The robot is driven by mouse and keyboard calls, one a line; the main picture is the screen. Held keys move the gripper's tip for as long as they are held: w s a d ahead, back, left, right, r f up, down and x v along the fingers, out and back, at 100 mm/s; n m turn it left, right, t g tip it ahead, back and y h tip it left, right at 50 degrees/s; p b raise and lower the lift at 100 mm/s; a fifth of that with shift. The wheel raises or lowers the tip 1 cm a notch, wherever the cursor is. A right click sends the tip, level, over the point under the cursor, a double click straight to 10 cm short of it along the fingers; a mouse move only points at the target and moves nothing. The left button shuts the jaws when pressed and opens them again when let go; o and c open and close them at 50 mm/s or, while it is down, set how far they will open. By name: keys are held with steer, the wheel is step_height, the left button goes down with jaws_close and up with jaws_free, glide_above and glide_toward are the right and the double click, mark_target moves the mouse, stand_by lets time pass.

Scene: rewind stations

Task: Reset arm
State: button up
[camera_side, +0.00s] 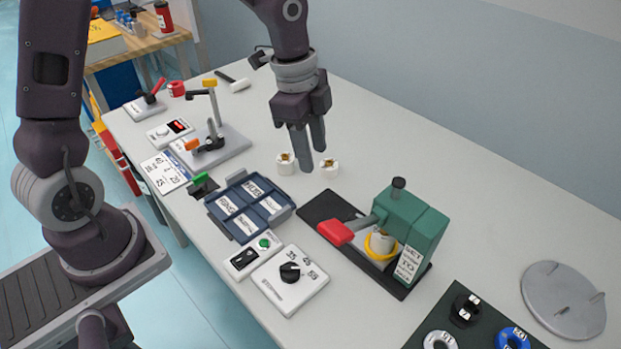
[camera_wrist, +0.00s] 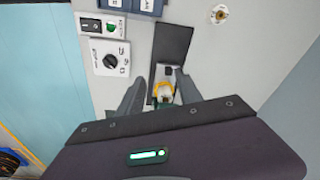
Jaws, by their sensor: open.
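My gripper (camera_side: 310,158) is open and empty, pointing down above the table in the side view. Its two fingers (camera_wrist: 159,85) stand apart in the wrist view. A green machine (camera_side: 413,222) on a dark base plate has a lever arm with a red handle (camera_side: 335,232) reaching out to the left. A yellow ring (camera_side: 380,247) around a pale spool sits on the plate beside the green body. The machine's label is only partly legible.
Two small white spools (camera_side: 329,168) stand near the gripper. A blue compartment tray (camera_side: 250,204), a white dial box (camera_side: 287,281) and a switch box (camera_side: 250,254) lie in front. A grey stand (camera_side: 213,146) is further left. A round grey plate (camera_side: 563,299) lies right.

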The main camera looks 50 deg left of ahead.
steer(key=s+a+r+n+t, duration=0.1)
steer(key=s+r+n, duration=0.3)
steer(key=s, duration=0.3)
steer(key=s+a+r+n+t+y, duration=0.1)
steer(key=s+a+r+n+t, duration=0.1)
steer(key=s+r+n, duration=0.2)
steer(key=s+a+r+n+t, duration=0.1)
steer(key=s+r+n, duration=0.3)
steer(key=s, duration=0.6)
steer(key=shift+a+r+n, duration=0.2)
steer(key=shift+n, duration=0.6)
